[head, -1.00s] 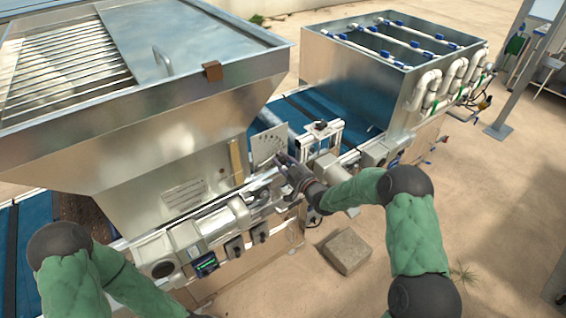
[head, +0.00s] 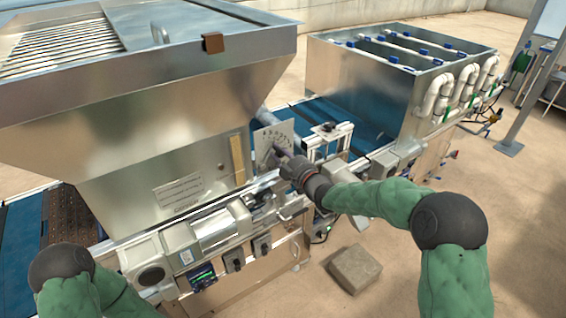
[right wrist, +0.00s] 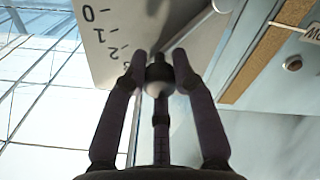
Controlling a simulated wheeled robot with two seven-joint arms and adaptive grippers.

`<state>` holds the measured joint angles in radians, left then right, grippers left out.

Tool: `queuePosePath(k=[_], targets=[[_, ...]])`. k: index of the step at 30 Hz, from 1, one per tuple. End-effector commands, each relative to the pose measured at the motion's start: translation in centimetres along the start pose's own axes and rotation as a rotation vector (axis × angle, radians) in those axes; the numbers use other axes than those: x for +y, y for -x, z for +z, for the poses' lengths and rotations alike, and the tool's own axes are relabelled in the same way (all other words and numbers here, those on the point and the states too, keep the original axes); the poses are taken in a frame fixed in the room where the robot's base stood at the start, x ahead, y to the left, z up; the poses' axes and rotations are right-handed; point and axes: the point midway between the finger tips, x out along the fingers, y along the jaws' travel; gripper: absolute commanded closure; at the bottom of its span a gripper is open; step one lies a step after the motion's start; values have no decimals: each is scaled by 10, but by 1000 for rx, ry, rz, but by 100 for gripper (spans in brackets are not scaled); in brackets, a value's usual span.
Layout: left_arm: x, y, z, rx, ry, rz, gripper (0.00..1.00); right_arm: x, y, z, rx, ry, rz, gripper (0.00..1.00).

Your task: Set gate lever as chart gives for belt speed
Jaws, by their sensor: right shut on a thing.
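The gate lever's pale scale plate (head: 268,138) stands upright beside the hopper, with marks along an arc. My right gripper (head: 281,153) is in front of the plate. The plate (right wrist: 112,22) shows printed figures, including 0, 1 and 2, to the left of the knob. A small lit display (head: 201,276) is on the machine's front; its reading is too small to tell. My left gripper is out of view.
The large metal hopper (head: 120,170) carries a printed label (head: 180,192), unreadable here. The blue belt (head: 350,125) runs under a metal box (head: 370,85) with white pipes.

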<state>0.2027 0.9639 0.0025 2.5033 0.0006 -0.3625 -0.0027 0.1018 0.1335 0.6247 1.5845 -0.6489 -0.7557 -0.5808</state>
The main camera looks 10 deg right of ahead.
Motion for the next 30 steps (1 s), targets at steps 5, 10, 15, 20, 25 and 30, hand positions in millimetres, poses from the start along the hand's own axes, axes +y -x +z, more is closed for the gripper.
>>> queuePosePath(k=[5, 10, 15, 20, 25, 30], targets=[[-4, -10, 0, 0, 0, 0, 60, -3, 0, -3, 0, 48, -1, 100], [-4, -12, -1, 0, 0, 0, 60, -2, 0, -5, -1, 66, -2, 100], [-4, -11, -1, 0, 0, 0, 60, -2, 0, -5, -1, 68, -2, 100], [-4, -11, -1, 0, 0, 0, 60, -2, 0, -5, -1, 67, -2, 100], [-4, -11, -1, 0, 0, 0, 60, -2, 0, -5, -1, 67, -2, 47], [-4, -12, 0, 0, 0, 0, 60, -2, 0, -5, -1, 67, -1, 47]])
